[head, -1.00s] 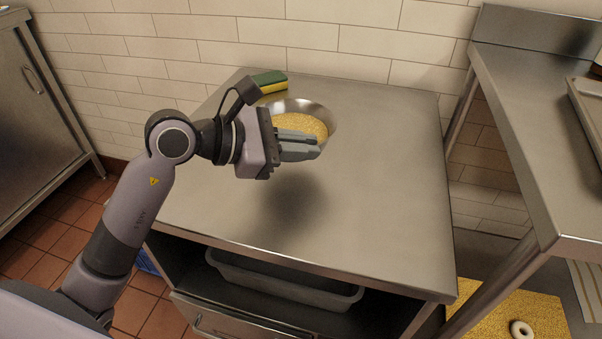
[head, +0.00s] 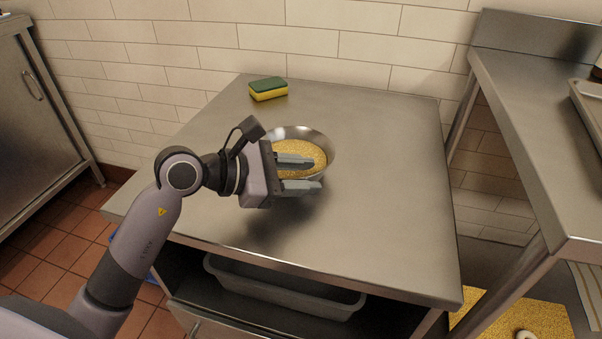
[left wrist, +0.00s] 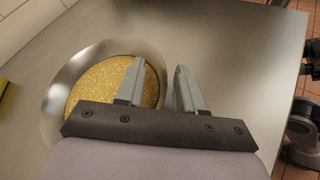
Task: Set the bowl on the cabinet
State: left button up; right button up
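The metal bowl (head: 328,145), filled with small golden seeds or crumbs, appears to rest upright on the steel cabinet top (head: 390,200). My left gripper (head: 298,174) is at the bowl's near side with its fingers spread. In the left wrist view, one finger is over the inside of the bowl (left wrist: 58,95) and the other is outside it, so the fingers (left wrist: 158,88) straddle the rim with a gap between them. The bowl's near wall is partly hidden by the gripper. My right gripper is not in view.
A green and yellow sponge (head: 268,89) lies behind the bowl near the tiled wall. The cabinet's right side is clear. A grey bin (head: 285,290) sits on the shelf below. A steel table (head: 530,140) stands to the right.

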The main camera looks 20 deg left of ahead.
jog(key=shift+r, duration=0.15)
pick_arm(q)
jog(key=shift+r, duration=0.2)
jog(key=v, duration=1.2)
jog(key=shift+p, duration=0.4)
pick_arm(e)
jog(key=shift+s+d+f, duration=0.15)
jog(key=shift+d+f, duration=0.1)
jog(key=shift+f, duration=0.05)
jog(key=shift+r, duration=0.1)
